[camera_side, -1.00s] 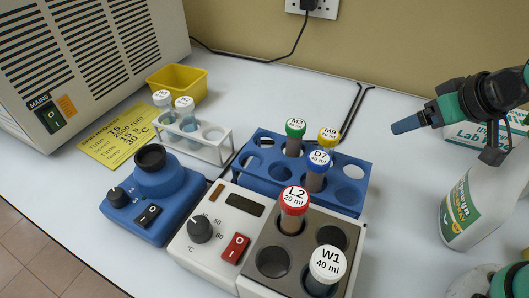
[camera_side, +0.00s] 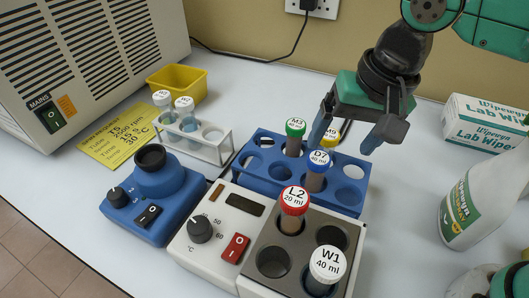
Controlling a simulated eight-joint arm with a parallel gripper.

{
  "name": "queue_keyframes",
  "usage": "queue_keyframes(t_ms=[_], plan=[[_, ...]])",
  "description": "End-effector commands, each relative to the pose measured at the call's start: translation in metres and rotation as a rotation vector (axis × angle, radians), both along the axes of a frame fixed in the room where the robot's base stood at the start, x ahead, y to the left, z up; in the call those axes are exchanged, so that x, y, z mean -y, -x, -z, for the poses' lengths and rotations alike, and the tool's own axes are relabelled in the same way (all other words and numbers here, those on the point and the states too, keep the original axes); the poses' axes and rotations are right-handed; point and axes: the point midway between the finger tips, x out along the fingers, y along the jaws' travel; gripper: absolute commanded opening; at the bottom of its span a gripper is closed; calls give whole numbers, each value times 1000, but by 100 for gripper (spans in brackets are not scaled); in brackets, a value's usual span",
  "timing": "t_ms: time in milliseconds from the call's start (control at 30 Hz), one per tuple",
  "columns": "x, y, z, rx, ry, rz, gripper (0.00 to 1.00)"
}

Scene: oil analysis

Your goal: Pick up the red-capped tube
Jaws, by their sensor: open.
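The red-capped tube (camera_side: 293,208) is labelled L2 20 ml. It stands upright in a back hole of the dark block on the white heater (camera_side: 213,205), with its lower part hidden in the hole. My gripper (camera_side: 345,142) is open and empty. It hangs above the back right of the blue rack (camera_side: 262,143), behind and to the right of the red-capped tube and apart from it. One finger partly hides the yellow-capped tube (camera_side: 332,134).
Green-capped (camera_side: 295,130) and blue-capped (camera_side: 318,165) tubes stand in the blue rack. White-capped W1 (camera_side: 327,264) stands in the heater block. A spray bottle (camera_side: 470,208) and wipes box (camera_side: 482,125) are at right. A blue mixer (camera_side: 155,195) and white rack (camera_side: 205,150) are at left.

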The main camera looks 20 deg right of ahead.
Motion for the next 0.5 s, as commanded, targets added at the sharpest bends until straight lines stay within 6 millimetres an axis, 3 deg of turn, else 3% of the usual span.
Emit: queue_keyframes(t_ms=[33,200,333,500], plan=[[-24,6,0,-57,8,31,81],[-69,28,1,-174,64,163,81],[-81,36,4,-203,87,211,81],[-82,36,18,-206,89,220,81]])
